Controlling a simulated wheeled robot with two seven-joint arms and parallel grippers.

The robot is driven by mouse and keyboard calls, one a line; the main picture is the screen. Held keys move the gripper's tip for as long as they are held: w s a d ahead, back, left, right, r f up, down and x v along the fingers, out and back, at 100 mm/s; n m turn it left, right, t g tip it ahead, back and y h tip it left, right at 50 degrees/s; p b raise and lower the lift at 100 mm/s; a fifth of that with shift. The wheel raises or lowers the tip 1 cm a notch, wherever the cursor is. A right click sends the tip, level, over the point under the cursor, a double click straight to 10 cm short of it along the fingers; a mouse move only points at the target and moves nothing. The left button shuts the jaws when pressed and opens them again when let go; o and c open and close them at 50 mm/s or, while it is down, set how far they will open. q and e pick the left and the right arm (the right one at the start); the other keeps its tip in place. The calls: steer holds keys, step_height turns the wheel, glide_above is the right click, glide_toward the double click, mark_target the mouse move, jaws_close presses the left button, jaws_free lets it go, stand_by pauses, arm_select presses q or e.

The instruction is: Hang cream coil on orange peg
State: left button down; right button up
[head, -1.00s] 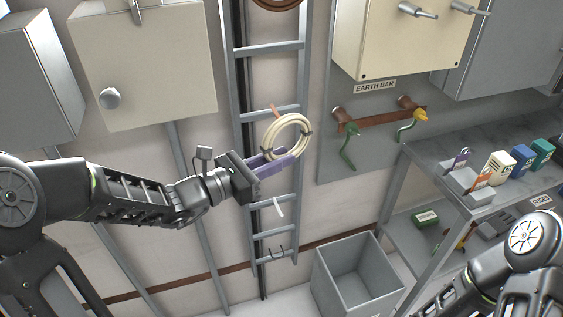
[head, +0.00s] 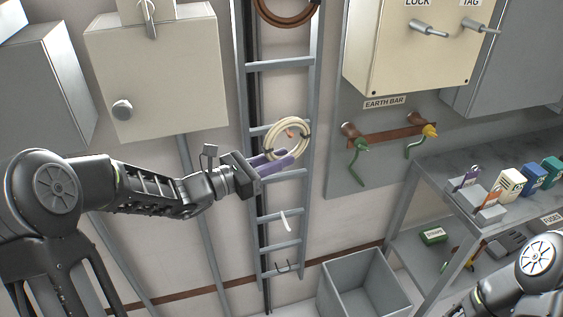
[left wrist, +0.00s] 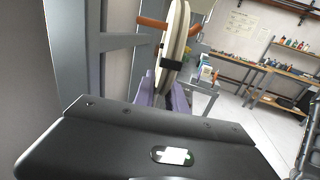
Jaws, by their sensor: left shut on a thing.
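The cream coil (head: 304,137) is a ring with dark bands, upright against the ladder in the head view. My left gripper (head: 286,157) has purple fingers and is shut on the coil's lower rim. The orange peg (head: 290,132) shows inside the ring's opening in the head view. In the left wrist view the coil (left wrist: 173,45) is seen nearly edge-on, with the orange peg (left wrist: 152,22) on its left side and a bit of orange just to its right. The peg appears to pass through the ring; whether the coil touches it I cannot tell. My right gripper is out of view.
The grey ladder (head: 283,176) stands against the wall, with a brown coil (head: 288,22) higher up and a white hook (head: 286,221) below. A grey open bin (head: 365,285) is on the floor. A shelf (head: 440,170) with small boxes stands at the right.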

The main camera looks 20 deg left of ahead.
arm_select(q)
steer(key=shift+w+a+f, duration=0.15)
steer(key=shift+w+f, duration=0.1)
stand_by(0.6)
steer(key=c, duration=1.3)
jaws_free()
steer(key=shift+s+a, duration=0.1)
steer(key=b+v, duration=0.1)
steer(key=v, duration=0.6)
steer(key=shift+s+a, duration=0.15)
steer(key=shift+s, duration=0.1)
